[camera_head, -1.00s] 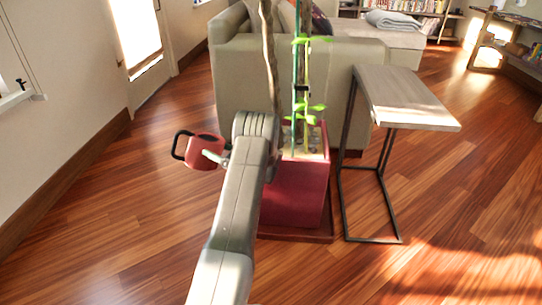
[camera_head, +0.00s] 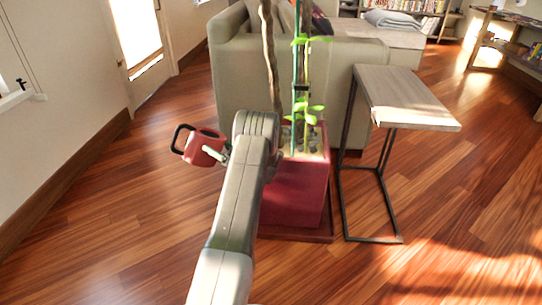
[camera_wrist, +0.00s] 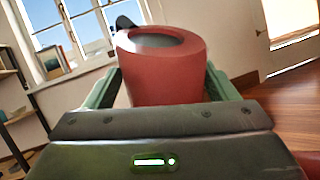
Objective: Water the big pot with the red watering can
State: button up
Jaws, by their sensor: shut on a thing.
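The red watering can (camera_head: 204,147) with a black handle is held in the air to the left of my arm in the head view. It is tilted, with its black handle at the left. In the wrist view the can (camera_wrist: 163,80) fills the middle, its round open top facing the camera. My gripper (camera_wrist: 160,92) is shut on the can, one green finger on each side. The big red square pot (camera_head: 296,193) stands on the floor right of my arm, with thin stems and green leaves. My arm hides part of the pot's left side. The can is apart from the pot.
A small side table (camera_head: 405,97) with a thin black frame stands just right of the pot. A beige sofa (camera_head: 235,75) is behind the pot. The wooden floor (camera_head: 110,220) at the left is clear up to the wall.

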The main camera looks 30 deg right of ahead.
aim_at(196, 151)
jog(key=shift+d+r+m+t, duration=0.15)
jog(key=shift+r+m+t, duration=0.2)
jog(key=shift+r, duration=0.3)
jog(key=shift+d+r+m+t, duration=0.15)
jog(key=shift+r+m+t, duration=0.15)
jog(key=shift+r, duration=0.3)
dwell(2.9)
jog(key=shift+r, duration=0.25)
jog(key=shift+d+t, duration=0.1)
jog(key=shift+t, duration=0.15)
dwell(0.5)
jog(key=f+n+g, duration=0.1)
jog(key=f, duration=0.1)
jog(key=f+n+g+h, duration=0.1)
jog(key=f+n+g, duration=0.1)
jog(key=f, duration=0.1)
jog(key=f+n+g+b, duration=0.1)
jog(key=f+g, duration=0.1)
jog(key=f, duration=0.1)
jog(key=shift+a+h, duration=0.3)
jog(key=shift+h, duration=0.1)
jog(key=shift+r, duration=0.1)
